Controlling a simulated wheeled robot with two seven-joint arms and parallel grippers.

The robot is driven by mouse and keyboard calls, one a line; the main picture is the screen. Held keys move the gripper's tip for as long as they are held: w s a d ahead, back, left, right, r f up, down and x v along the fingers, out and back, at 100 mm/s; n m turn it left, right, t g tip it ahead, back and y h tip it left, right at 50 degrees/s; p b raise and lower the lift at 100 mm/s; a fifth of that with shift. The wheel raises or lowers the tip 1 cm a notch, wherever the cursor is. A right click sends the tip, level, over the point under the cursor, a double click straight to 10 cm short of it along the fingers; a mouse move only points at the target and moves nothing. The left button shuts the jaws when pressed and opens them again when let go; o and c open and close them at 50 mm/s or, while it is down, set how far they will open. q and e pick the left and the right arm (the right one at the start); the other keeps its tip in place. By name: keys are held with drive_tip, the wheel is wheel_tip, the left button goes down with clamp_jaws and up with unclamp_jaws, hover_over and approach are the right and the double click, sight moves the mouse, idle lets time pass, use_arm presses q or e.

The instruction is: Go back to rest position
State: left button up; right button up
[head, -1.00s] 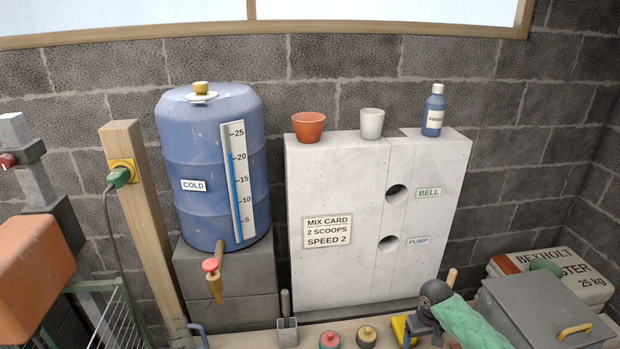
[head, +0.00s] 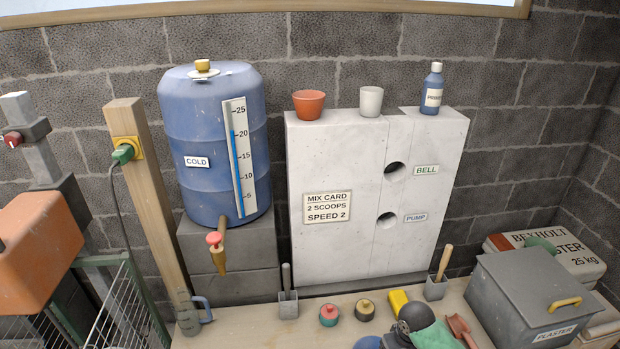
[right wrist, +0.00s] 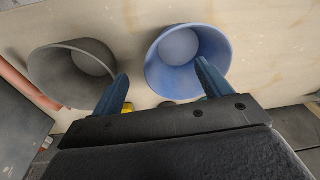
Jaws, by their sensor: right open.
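I cannot tell how far the fingers are from either rim. My left gripper is not in view.
The blue water barrel (head: 185,125) and white panel (head: 335,245) stand behind. A wooden post (head: 150,220) rises at left.

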drive_tip(key=s+a+r+t, duration=0.15)
drive_tip(key=s+a, duration=0.35)
drive_tip(key=s, duration=0.7)
drive_tip(key=s+d+r+m+t, duration=0.1)
drive_tip(key=s+r, duration=0.2)
drive_tip(key=s, duration=0.3)
drive_tip(key=s+d+r, duration=0.1)
drive_tip(key=s+r, duration=0.3)
drive_tip(key=s, duration=0.2)
wheel_tip(320, 180, down, 28)
drive_tip(key=w+a, duration=0.1)
drive_tip(key=s+f+g, duration=0.1)
drive_tip(key=s+f, duration=0.2)
drive_tip(key=f, duration=0.7)
drive_tip(key=s+f, duration=0.4)
drive_tip(key=f, duration=0.7)
drive_tip(key=shift+s+a+g+h, duration=0.2)
drive_tip(key=shift+s+g+h, duration=0.05)
drive_tip(key=shift+g+h, duration=0.1)
